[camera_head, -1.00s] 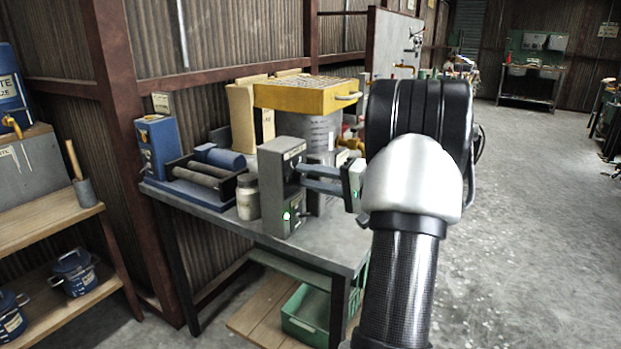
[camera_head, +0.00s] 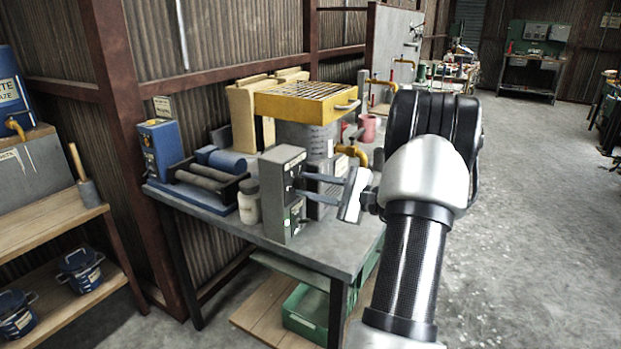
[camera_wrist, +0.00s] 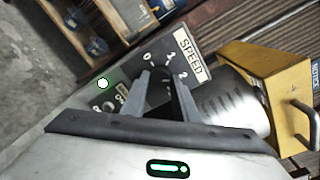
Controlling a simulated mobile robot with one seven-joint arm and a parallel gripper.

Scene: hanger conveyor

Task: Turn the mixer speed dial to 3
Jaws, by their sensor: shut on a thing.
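The mixer's grey control box (camera_head: 275,190) stands on the bench, with its panel facing my gripper. In the wrist view the panel (camera_wrist: 188,62) carries a "SPEED" label and the marks 0, 1 and 2. I cannot make out a mark 3. My gripper (camera_head: 306,184) is at the upper part of this panel. In the wrist view my gripper (camera_wrist: 163,80) is shut on the dark speed dial (camera_wrist: 157,88), one finger on each side. The fingers hide much of the dial, and I cannot tell where its pointer stands.
A yellow-topped metal drum (camera_head: 300,100) stands just behind the control box. A jar (camera_head: 249,200), a tray of rollers (camera_head: 205,180) and a blue box (camera_head: 160,148) are to its left. The floor to the right is open.

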